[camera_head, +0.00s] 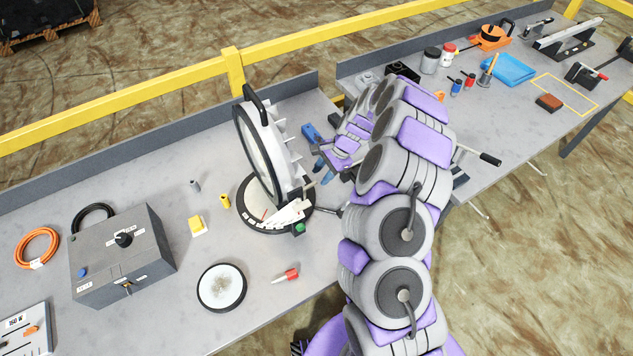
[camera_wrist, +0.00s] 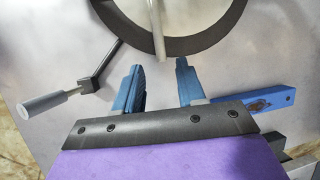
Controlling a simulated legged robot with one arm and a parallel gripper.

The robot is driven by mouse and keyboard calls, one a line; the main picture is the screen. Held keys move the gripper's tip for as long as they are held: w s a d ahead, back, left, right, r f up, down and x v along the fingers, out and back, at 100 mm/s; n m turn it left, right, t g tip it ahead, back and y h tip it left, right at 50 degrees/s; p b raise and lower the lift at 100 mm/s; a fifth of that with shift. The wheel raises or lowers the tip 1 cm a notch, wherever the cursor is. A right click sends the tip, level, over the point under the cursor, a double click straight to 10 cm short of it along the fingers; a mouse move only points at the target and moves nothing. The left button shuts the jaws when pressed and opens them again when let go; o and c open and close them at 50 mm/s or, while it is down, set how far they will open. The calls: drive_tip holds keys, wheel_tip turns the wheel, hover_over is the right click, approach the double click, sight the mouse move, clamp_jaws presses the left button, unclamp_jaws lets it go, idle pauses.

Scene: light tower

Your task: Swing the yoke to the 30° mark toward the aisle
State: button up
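The lamp (camera_head: 262,150) stands upright on the bench, with a pale round face, grey finned back and black top handle. It sits on a round black base (camera_head: 245,222) with a white scale (camera_head: 287,216) along its front; the marks are too small to read. My gripper (camera_head: 322,170) is just right of the lamp, partly hidden by my arm. In the wrist view my gripper (camera_wrist: 160,85) has its blue fingers apart, with the dark base ring (camera_wrist: 205,42) just beyond them. A grey rod end (camera_wrist: 183,66) shows by the right finger; contact is unclear. A grey-handled lever (camera_wrist: 52,102) lies left.
A blue bar (camera_head: 310,132) lies behind my gripper, and in the wrist view it is right of the fingers (camera_wrist: 260,103). A grey control box (camera_head: 122,255), round lens (camera_head: 221,287) and red-tipped tool (camera_head: 286,276) lie left and front. A yellow rail (camera_head: 236,70) runs behind.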

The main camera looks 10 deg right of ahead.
sight(314, 183)
drive_tip(key=x, duration=0.2)
drive_tip(key=a+x, duration=0.1)
drive_tip(key=x, duration=0.2)
drive_tip(key=shift+r, duration=0.15)
drive_tip(key=shift+d, duration=0.3)
drive_tip(key=shift+c, duration=0.6)
clamp_jaws()
